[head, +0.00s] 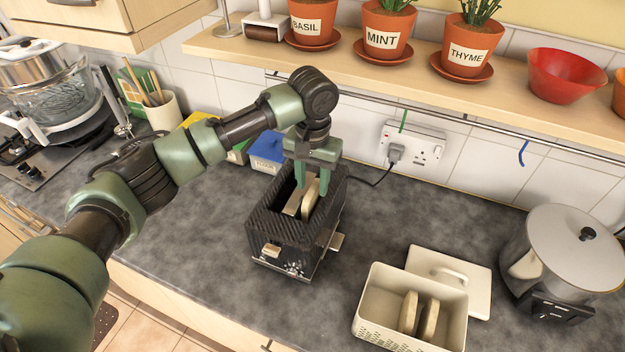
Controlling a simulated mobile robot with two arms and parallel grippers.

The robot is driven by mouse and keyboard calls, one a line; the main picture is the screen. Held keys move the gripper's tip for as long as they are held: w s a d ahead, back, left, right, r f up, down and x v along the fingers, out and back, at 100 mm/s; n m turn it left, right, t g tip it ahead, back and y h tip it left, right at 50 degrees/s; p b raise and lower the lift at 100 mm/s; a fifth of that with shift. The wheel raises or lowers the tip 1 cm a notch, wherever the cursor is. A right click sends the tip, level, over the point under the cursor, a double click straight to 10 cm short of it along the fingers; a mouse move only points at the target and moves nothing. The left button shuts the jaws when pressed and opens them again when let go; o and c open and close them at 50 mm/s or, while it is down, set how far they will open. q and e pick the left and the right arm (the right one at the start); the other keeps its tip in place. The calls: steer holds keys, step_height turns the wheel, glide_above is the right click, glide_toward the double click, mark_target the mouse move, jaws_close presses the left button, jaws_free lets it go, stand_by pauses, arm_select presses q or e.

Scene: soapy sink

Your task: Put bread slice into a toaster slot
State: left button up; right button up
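The black toaster (265,232) stands on the counter in the middle of the head view. A pale bread slice (309,200) stands upright, partly inside the toaster's top opening, with its upper part showing. My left gripper (312,186) points down over the toaster, its two fingers apart on either side of the slice's upper end. Whether the fingers touch the slice is unclear. The slice's lower part is hidden in the toaster. Two more bread slices (408,312) (430,319) stand in a cream bread bin (376,298) at the lower right. My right gripper is not in view.
The bin's lid (468,277) lies behind the bin. A steel pot cooker (570,255) stands at the right. A blue container (265,152) is behind the toaster. A shelf (340,62) with herb pots overhangs the back.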

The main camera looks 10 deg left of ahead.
arm_select(q)
steer(key=shift+r, duration=0.1)
steer(key=shift+r, duration=0.3)
step_height(320, 180, up, 12)
steer(key=b, duration=0.4)
steer(key=shift+r, duration=0.25)
steer(key=shift+f, duration=0.1)
